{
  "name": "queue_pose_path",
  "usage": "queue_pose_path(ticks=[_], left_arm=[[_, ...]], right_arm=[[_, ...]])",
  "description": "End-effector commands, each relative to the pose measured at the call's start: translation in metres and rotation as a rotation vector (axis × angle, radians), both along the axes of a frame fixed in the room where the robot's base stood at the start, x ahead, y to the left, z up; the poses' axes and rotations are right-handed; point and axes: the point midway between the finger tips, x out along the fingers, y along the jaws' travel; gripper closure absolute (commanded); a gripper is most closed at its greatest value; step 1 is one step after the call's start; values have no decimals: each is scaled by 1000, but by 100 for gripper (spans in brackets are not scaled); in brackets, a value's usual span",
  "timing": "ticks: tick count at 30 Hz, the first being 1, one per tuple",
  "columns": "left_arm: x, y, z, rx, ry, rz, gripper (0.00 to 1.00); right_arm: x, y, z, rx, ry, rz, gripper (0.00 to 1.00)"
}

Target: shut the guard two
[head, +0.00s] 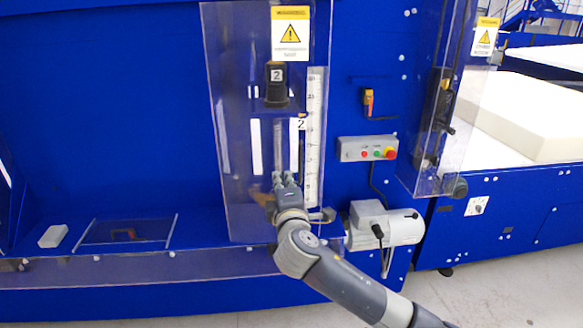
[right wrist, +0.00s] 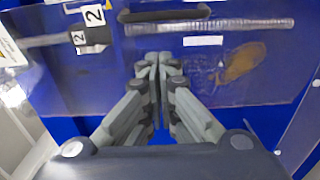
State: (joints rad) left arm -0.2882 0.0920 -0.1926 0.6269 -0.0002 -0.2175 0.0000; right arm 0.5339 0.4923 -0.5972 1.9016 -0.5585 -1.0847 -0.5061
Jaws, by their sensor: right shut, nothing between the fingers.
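Guard two is a clear panel (head: 228,110) on the blue machine, with a yellow warning label at its top. Its left edge appears to stand out from the blue wall; how far I cannot tell. A black knob marked 2 (head: 276,84) and a scale (head: 315,130) show at it. My right gripper (head: 286,180) is in front of the panel's lower part, its fingers shut and empty. In the right wrist view the shut fingertips (right wrist: 160,60) point at the clear panel (right wrist: 275,75); contact is unclear. My left gripper is out of view.
A second clear guard (head: 462,120) stands to the right. A grey motor (head: 385,224) sits beside my right forearm. White foam (head: 530,115) lies at the right.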

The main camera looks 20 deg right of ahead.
Motion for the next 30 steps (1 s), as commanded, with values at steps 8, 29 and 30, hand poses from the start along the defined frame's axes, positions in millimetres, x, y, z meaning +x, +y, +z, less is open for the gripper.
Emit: queue_pose_path(ticks=[8,29,30], left_arm=[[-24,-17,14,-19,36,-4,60],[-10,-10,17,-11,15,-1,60],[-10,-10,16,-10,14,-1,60]], right_arm=[[29,-28,2,-1,0,0,100],[40,-63,-1,-1,2,-3,100],[42,-72,-1,-2,3,-4,100]])
